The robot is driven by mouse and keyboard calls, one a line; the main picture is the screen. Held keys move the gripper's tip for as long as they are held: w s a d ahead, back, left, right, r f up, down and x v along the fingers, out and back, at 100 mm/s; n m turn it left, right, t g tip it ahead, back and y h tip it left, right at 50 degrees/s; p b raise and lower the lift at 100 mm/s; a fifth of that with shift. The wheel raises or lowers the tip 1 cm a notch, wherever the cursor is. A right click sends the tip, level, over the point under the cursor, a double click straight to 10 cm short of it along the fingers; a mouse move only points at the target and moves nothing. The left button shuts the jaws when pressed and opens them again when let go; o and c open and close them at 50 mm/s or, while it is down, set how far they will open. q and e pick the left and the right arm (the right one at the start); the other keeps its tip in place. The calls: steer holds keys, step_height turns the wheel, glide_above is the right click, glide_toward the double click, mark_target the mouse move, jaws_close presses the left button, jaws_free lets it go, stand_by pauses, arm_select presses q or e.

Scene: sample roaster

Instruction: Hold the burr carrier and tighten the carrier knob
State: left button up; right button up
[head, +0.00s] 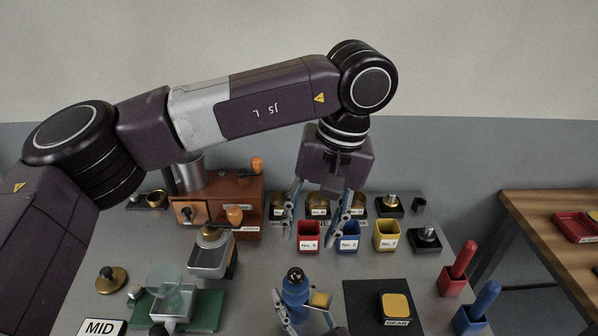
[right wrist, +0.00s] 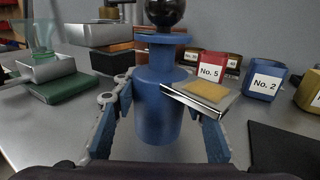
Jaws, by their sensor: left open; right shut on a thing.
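The burr carrier, which I take to be the upright blue cylinder (head: 294,290), stands at the front middle of the bench; it also shows in the right wrist view (right wrist: 157,110). Its knob looks to be the black ball (right wrist: 165,11) on top, also in the head view (head: 295,274). My right gripper (right wrist: 160,100) is shut around the blue body, one finger on each side. A grey block with a yellow top (right wrist: 208,94) overlaps the body's right side and the right finger. My left gripper (head: 313,242) is open and empty, above and behind the carrier, in front of the cups.
Red (head: 309,236), blue (head: 347,238) and yellow (head: 386,236) cups stand behind the carrier. A black mat (head: 362,294) with a yellow-topped block lies to the right. A green base (head: 205,308) and a brown wooden machine (head: 240,190) are to the left.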

steer(key=o, duration=1.5)
steer(key=shift+c, duration=0.2)
steer(key=v, duration=1.2)
